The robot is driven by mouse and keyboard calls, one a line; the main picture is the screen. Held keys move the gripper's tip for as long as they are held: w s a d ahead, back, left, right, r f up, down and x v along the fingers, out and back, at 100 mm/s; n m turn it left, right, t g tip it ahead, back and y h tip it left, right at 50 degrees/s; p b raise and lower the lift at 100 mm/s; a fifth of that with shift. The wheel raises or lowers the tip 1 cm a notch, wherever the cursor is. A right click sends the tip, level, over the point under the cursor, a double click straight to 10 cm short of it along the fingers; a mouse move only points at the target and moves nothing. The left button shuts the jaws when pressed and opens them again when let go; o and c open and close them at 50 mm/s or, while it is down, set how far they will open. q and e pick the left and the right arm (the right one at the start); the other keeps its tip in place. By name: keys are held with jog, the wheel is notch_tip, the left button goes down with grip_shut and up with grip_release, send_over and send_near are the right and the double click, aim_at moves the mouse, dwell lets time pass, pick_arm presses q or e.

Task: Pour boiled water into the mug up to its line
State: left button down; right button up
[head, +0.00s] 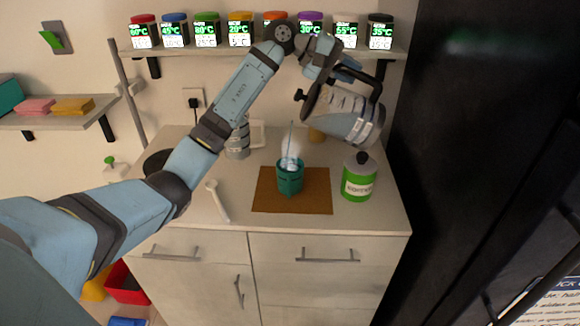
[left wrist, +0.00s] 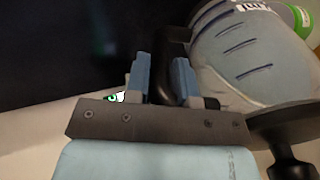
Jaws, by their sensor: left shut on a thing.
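My left gripper (head: 352,72) is shut on the dark handle of a glass and grey kettle (head: 347,112). It holds the kettle tilted in the air, up and right of the mug. In the left wrist view the fingers (left wrist: 165,80) close around the black handle, with the kettle's marked body (left wrist: 245,55) beside them. The teal mug (head: 290,183) stands upright on a brown mat (head: 318,195). A thin bluish streak runs down into the mug, with pale steam around it. I cannot tell whether the streak joins the kettle. The mug's line and water level are unclear. My right gripper is out of view.
A green and grey canister (head: 359,180) stands just right of the mat. A white spoon-like tool (head: 217,201) lies left of it. A metallic jug (head: 238,140) stands behind. Several lidded jars with lit labels line the shelf (head: 230,54) above. A tall black surface (head: 470,150) borders the right.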

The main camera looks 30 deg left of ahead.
pick_arm(q)
jog(key=shift+s+d+r, duration=0.1)
jog(key=shift+s+r, duration=0.05)
jog(key=shift+r, duration=0.1)
jog(key=shift+a+f, duration=0.1)
jog(key=shift+a, duration=0.1)
jog(key=shift+d+b, duration=0.15)
jog(key=shift+b, duration=0.2)
jog(key=shift+a, duration=0.2)
jog(key=shift+s+d, duration=0.1)
